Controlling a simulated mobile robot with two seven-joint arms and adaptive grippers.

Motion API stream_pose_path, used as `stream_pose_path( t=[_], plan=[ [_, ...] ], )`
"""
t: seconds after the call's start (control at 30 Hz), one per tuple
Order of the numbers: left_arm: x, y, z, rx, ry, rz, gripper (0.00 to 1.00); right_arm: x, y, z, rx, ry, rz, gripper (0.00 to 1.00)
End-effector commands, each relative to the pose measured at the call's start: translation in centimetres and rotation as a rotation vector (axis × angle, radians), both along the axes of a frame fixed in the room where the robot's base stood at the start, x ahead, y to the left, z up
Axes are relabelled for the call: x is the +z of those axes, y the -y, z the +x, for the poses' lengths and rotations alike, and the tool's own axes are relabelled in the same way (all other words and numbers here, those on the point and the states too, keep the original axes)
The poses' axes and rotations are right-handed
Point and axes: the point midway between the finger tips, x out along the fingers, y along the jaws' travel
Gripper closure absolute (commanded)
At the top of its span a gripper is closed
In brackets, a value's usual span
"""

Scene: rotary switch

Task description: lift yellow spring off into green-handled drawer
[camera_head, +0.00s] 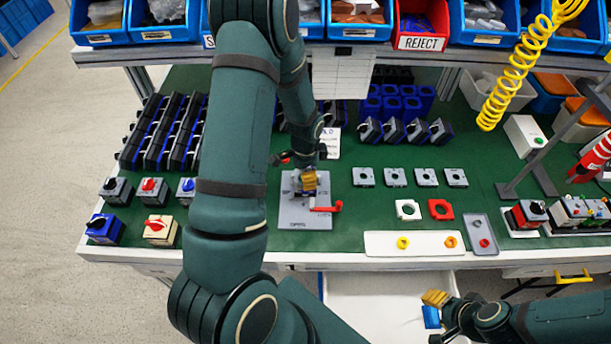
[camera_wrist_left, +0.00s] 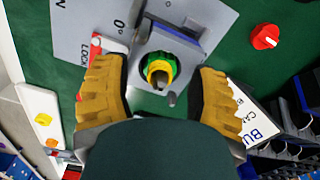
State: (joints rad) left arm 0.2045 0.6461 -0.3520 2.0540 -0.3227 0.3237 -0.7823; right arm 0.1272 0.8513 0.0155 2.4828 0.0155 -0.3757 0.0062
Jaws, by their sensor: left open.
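In the left wrist view, the yellow spring (camera_wrist_left: 160,73) shows as a yellow ring inside a green ring (camera_wrist_left: 143,60) on a grey and blue switch body (camera_wrist_left: 182,38). My left gripper (camera_wrist_left: 156,92) is open, its yellow-padded fingers on either side of the spring with gaps. In the head view, my left gripper (camera_head: 309,181) is over the grey fixture plate (camera_head: 300,215) and hides the spring. A white drawer (camera_head: 375,295) stands open below the table edge; I cannot see a green handle. My right gripper (camera_head: 434,307) is beside the drawer; its jaw state is unclear.
A red lever (camera_head: 326,208) juts from the fixture. A white tray (camera_head: 411,244) with yellow and orange rings lies at the table's front edge. Switches stand to the left. A yellow coiled hose (camera_head: 520,62) hangs at upper right. Another drawer has a yellow handle (camera_head: 573,278).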

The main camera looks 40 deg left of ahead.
Motion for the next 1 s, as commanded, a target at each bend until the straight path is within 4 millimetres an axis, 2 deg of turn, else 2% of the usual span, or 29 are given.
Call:
stream_pose_path(
  t=[0.03, 0.2, 0.27, 0.3, 0.63, 0.73, 0.87, 1.0],
  plan=[
    [0.0, 0.0, 0.0, 0.0, 0.0, 0.0, 0.46, 0.0, 0.0, 0.0, 0.0, 0.0, 0.0, 0.53],
    [0.0, 0.0, 0.0, 0.0, 0.0, 0.0, 0.78, 0.0, 0.0, 0.0, 0.0, 0.0, 0.0, 0.53],
    [0.0, 0.0, 0.0, 0.0, 0.0, 0.0, 0.89, 0.0, 0.0, 0.0, 0.0, 0.0, 0.0, 0.53],
    [0.0, 0.0, 0.0, 0.0, 0.0, 0.0, 0.91, 0.0, 0.0, 0.0, 0.0, 0.0, 0.0, 0.53],
    [0.1, 0.0, 0.0, 0.0, 0.0, 0.0, 0.91, 0.0, 0.0, 0.0, 0.0, 0.001, 0.0, 0.53],
    [0.7, 0.0, 0.0, 0.0, 0.001, -0.001, 0.92, 0.1, 0.0, 0.0, 0.0, 0.001, 0.0, 0.53],
    [2.7, 0.0, 0.0, 0.0, 0.003, 0.0, 0.92, 0.4, 0.0, 0.1, -0.002, 0.002, 0.0, 0.53],
    [5.6, 0.0, 0.1, -0.001, 0.004, 0.001, 0.92, 0.8, 0.0, 0.2, -0.003, 0.004, -0.001, 0.53]
  ],
)
